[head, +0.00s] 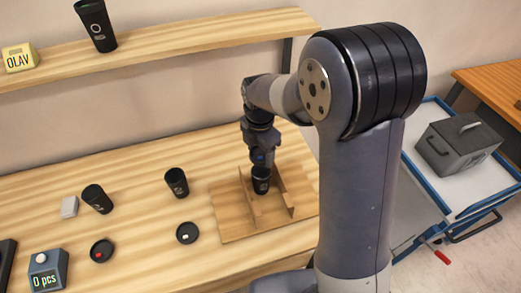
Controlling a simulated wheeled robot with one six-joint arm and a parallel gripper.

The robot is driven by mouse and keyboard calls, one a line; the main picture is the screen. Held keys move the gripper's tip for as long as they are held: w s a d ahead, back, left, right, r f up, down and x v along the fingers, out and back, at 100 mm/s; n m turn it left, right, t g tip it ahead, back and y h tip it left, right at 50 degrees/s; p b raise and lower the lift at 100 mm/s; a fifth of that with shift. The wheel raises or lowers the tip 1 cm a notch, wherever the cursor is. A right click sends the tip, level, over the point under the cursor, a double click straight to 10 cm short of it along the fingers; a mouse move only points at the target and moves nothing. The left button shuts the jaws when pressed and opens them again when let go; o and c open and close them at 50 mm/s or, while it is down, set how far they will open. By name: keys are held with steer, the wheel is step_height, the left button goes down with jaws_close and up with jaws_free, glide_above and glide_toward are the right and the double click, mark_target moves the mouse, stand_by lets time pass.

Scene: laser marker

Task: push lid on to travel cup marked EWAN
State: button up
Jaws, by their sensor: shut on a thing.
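My gripper (262,163) points down over a wooden fixture at the middle of the bench. It is shut on what appears to be a dark lid at the top of a black travel cup (261,186). The cup stands upright in the fixture, between its wooden side walls. The lid is mostly hidden by my gripper, and I cannot tell how it is seated. The cup has a small pale mark, too small to read, so the name EWAN cannot be made out.
The wooden fixture (235,227) has upright walls. Two black cups (98,199) (177,183) stand to its left. Loose lids lie nearby, one with a red tab (102,252), one with a white tab (187,234). A counter box (47,272) reads "0 pcs". The shelf (170,40) holds another cup (97,25).

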steer(key=shift+f+b, duration=2)
steer(key=shift+f, duration=0.9)
steer(key=shift+f, duration=0.15)
steer(key=o, duration=1)
steer(key=shift+o, duration=0.6)
steer(key=shift+o, duration=0.9)
